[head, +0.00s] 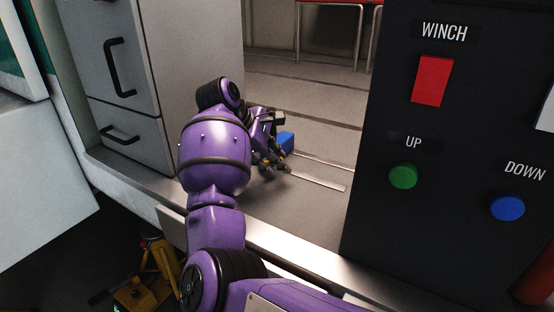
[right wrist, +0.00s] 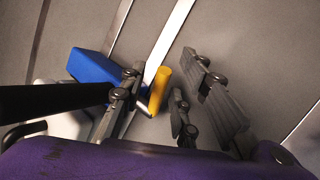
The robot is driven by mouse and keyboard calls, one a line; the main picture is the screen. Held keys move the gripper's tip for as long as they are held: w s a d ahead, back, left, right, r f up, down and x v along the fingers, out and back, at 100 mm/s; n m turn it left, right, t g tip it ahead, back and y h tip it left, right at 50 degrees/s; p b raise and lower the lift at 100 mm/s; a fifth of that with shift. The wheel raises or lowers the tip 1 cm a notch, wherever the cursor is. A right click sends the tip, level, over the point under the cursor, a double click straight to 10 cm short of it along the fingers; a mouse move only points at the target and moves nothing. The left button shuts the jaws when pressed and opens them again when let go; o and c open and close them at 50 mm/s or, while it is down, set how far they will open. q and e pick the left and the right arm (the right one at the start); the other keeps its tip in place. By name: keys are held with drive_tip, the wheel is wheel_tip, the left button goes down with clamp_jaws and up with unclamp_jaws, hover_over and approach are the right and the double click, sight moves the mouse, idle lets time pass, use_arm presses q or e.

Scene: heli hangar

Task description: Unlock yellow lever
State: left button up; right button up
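The yellow lever (right wrist: 160,90) shows in the right wrist view as a short yellow handle, beside a blue block (right wrist: 93,66) that also shows in the head view (head: 287,141). My right gripper (head: 270,162) is low over the floor beside the blue block. In the right wrist view its fingers (right wrist: 165,95) are spread, with the yellow handle in the gap between them, nearer the left finger. I cannot tell whether that finger touches it. In the head view the handle is not clear behind the gripper. My left gripper is not in view.
A grey drawer cabinet (head: 109,55) stands at left. A black winch panel (head: 459,170) with red, green and blue controls stands at right. Yellow equipment (head: 150,277) is at lower left, below the floor edge. A red-topped table (head: 331,3) is at the back.

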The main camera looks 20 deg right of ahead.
drive_tip(key=shift+d+f, duration=0.2)
drive_tip(key=shift+f, duration=0.15)
clamp_jaws()
drive_tip(key=shift+w, duration=0.1)
